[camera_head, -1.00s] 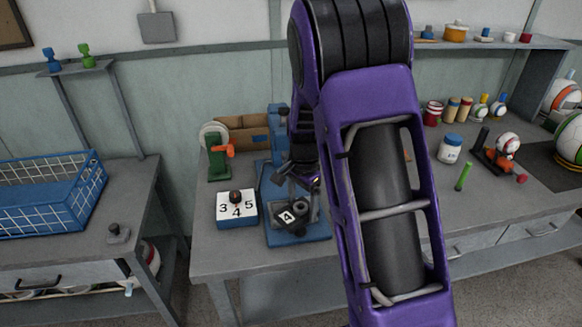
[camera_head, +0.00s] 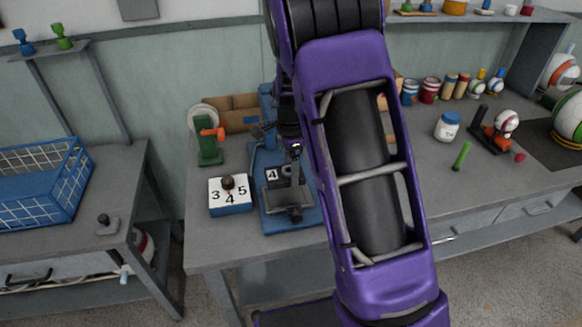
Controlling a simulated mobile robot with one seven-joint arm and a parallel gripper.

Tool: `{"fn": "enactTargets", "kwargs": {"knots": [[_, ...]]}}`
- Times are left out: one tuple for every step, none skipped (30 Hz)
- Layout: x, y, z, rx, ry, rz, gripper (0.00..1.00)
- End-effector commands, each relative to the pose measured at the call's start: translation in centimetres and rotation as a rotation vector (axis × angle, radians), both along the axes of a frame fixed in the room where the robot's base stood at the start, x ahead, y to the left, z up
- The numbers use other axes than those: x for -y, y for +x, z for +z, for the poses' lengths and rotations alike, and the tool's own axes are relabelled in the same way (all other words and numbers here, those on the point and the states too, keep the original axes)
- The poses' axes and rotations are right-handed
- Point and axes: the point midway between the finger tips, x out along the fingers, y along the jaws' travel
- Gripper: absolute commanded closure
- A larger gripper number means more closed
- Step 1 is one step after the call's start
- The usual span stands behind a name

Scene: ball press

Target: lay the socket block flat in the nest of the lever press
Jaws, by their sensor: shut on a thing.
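The blue lever press (camera_head: 268,224) stands on the bench, left of my purple arm. Its dark nest (camera_head: 289,197) shows near the front of its base. My gripper (camera_head: 294,167) points down over the press and is shut on a small dark block, apparently the socket block (camera_head: 286,175), with a white tag reading 4. The block appears just behind the nest's bare front part. Its exact tilt, and whether it touches the nest, I cannot tell. My arm and fingers hide part of the block and the press column.
A white-topped blue box (camera_head: 230,196) marked 3, 4, 5 stands left of the press. A green stand with an orange handle (camera_head: 209,146) is behind it. A white jar (camera_head: 447,126) and a green stick (camera_head: 461,156) are to the right. A blue crate (camera_head: 40,185) sits on the left table.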

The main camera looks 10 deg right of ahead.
Motion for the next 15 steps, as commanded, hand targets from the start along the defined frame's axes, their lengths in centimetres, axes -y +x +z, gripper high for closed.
{"fn": "enactTargets", "kwargs": {"knots": [[0.0,0.0,-0.6,-0.001,0.0,0.0,0.73],[0.0,0.0,-0.8,-0.001,0.0,0.0,0.73],[0.0,0.0,-1.1,-0.002,0.0,0.0,0.73],[0.0,0.0,-1.4,-0.002,0.0,0.0,0.73],[0.0,-0.1,-1.7,-0.002,0.0,0.0,0.73],[0.0,-0.1,-2.1,-0.002,0.0,0.0,0.73],[0.0,-0.1,-2.3,-0.002,0.0,0.001,0.73],[0.0,0.0,-2.6,-0.002,0.0,0.001,0.73],[0.0,0.0,-3.0,-0.001,0.0,0.001,0.73],[0.0,0.0,-3.3,-0.001,0.0,0.001,0.73],[0.0,0.0,-3.6,0.0,0.0,0.001,0.73],[0.0,0.0,-4.0,0.0,0.0,0.001,0.73],[0.0,0.0,-4.2,0.0,0.0,0.001,0.73],[0.0,0.0,-4.4,0.0,0.0,0.001,0.73],[0.0,0.0,-4.7,-0.001,0.0,0.001,0.73]]}}
